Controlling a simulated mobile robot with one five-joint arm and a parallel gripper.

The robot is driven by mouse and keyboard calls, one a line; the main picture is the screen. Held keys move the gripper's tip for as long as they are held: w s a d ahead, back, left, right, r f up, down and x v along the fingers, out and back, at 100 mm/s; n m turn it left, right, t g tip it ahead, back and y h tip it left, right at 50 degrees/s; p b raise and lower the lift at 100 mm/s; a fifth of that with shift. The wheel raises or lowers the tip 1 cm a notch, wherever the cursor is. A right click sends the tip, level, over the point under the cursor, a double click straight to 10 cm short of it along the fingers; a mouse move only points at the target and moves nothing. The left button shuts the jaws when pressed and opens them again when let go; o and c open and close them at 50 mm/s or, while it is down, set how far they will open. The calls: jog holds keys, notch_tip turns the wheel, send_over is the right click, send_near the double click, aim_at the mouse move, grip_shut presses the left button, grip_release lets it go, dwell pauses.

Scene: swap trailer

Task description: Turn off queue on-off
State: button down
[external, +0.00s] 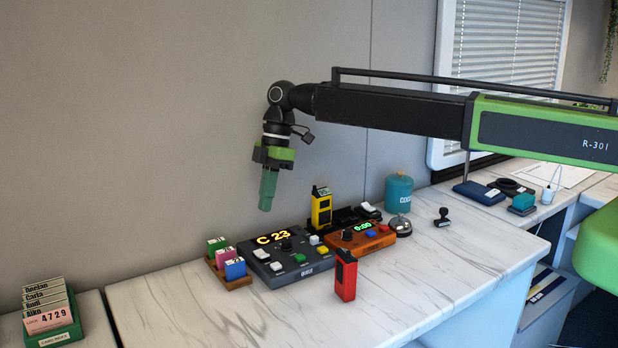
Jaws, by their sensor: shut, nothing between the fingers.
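The queue box (290,256) is a dark grey console on the marble counter, with a lit display (273,238) reading about "C 23".
An orange timer box (360,242) reading "0:00" stands right of the queue box, with a yellow radio (321,208) behind. A red radio (345,276) stands in front. A wooden rack of coloured tags (228,266) is left. A teal canister (398,193) stands farther back.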

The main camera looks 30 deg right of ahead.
aim_at(267, 254)
jog(key=b+x, duration=0.2)
jog(key=x, duration=0.1)
jog(key=b+x, duration=0.3)
jog(key=d+b+x, duration=0.1)
jog(key=b+x, duration=0.1)
jog(key=x, duration=0.1)
jog(key=shift+s+f, duration=0.3)
jog(key=shift+s, duration=0.05)
jog(key=shift+s+f+b, duration=0.15)
jog(key=shift+f+b, duration=0.1)
jog(key=shift+b, duration=0.2)
jog(key=shift+r, duration=0.1)
jog(key=shift+s+f+t+b, duration=0.3)
jog(key=shift+s+f+t, duration=0.15)
jog(key=shift+s, duration=0.1)
jog(key=shift+w+r, duration=0.15)
jog(key=shift+w, duration=0.2)
